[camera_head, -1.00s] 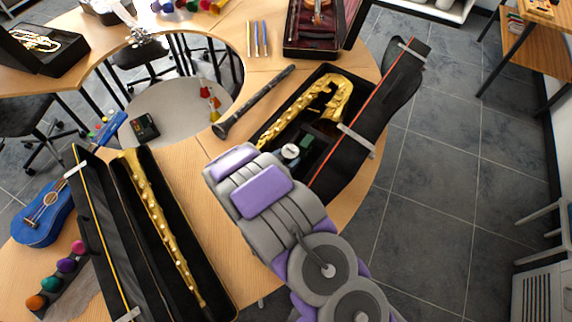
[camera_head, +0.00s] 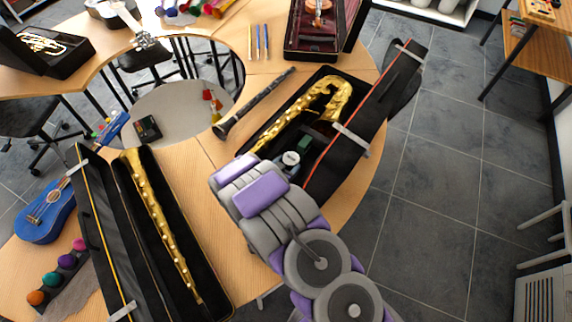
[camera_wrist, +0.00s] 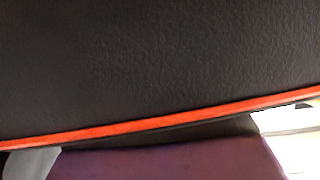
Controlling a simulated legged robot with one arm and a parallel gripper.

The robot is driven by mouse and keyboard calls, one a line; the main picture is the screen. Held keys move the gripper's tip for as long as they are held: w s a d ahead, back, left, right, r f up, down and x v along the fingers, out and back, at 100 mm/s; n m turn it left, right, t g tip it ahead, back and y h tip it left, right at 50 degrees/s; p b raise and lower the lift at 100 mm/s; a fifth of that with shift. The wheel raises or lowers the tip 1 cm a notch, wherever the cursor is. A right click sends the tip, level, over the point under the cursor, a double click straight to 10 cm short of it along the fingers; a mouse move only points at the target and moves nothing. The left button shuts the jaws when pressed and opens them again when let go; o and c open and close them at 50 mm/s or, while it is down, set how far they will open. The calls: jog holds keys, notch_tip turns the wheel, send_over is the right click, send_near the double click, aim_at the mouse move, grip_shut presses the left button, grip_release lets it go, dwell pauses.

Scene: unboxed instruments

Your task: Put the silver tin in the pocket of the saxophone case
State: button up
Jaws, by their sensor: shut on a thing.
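The saxophone case (camera_head: 362,128) stands open on the wooden table, its lid raised to the right, with a gold saxophone (camera_head: 336,85) inside. A small round silver tin (camera_head: 291,157) shows at the near end of the case, beside a green item. My gripper (camera_head: 287,167) is there too, mostly hidden by my own arm, so the contact with the tin is hard to see. It appears shut on the tin. The wrist view is filled by the dark lid and its orange edge (camera_wrist: 160,123), very close. I cannot make out the tin or the pocket there.
The green item (camera_head: 304,145) lies in the case close to the tin. A black clarinet-like tube (camera_head: 250,105) lies left of the case. A long open case with a gold straight horn (camera_head: 155,220) stands farther left.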

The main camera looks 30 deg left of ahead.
jog(key=o, duration=0.8)
jog(key=shift+s+d+f, duration=0.15)
jog(key=shift+d+f, duration=0.45)
jog(key=shift+f, duration=0.1)
jog(key=shift+o, duration=1.4)
jog(key=shift+d+f, duration=0.1)
jog(key=shift+f, duration=0.05)
jog(key=shift+o, duration=0.4)
jog(key=shift+s+d+f, duration=0.1)
jog(key=shift+d, duration=0.1)
jog(key=shift+r, duration=0.4)
jog(key=a+r+p+v, duration=0.1)
jog(key=v, duration=1.1)
jog(key=shift+w+a+r, duration=0.15)
jog(key=shift+w, duration=0.2)
jog(key=shift+r, duration=0.1)
